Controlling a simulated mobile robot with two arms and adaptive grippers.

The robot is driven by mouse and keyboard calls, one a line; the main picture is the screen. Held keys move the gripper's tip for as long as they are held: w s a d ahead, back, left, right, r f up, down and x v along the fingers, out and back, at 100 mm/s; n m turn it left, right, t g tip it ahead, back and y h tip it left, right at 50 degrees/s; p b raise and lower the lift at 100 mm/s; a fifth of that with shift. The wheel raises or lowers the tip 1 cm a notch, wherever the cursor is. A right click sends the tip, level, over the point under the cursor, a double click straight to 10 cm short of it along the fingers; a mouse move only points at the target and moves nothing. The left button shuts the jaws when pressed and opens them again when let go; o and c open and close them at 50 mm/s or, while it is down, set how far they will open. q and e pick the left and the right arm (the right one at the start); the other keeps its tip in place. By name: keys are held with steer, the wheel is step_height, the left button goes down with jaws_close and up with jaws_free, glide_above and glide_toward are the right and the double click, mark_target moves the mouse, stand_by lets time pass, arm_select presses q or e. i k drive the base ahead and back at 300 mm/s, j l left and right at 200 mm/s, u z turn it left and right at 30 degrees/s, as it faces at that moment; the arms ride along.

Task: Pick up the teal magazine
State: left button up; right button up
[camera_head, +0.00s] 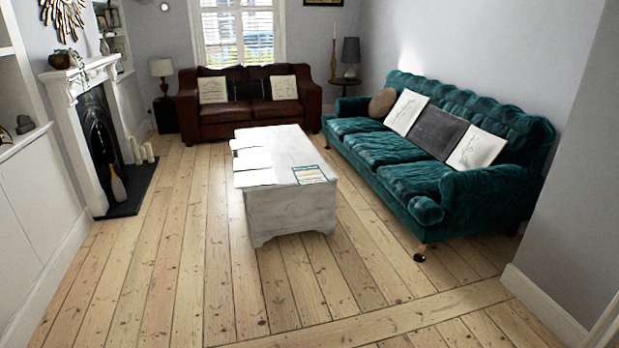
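A small magazine with a teal border (309,174) lies flat on top of the white chest-like coffee table (290,212), near its front right corner. Its cover looks pale in the middle, with details too small to read. Several white papers or magazines (254,160) lie along the left side of the same tabletop. Neither of my grippers shows in the head view.
A teal velvet sofa (395,172) with cushions stands to the right of the table, and a dark red leather sofa (236,115) stands behind it. A fireplace (100,140) is on the left wall. Bare floorboards (190,270) are clear in front and to the left.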

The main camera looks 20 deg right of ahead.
mark_target(312, 175)
steer(key=i+l, duration=0.35)
steer(key=l, duration=0.15)
steer(key=i+l, duration=0.35)
steer(key=l, duration=0.15)
steer(key=i+l, duration=0.35)
steer(key=l, duration=0.15)
steer(key=i+l, duration=0.3)
steer(key=l, duration=0.2)
steer(key=i+l, duration=0.35)
steer(key=l, duration=0.15)
steer(key=i+j, duration=0.1)
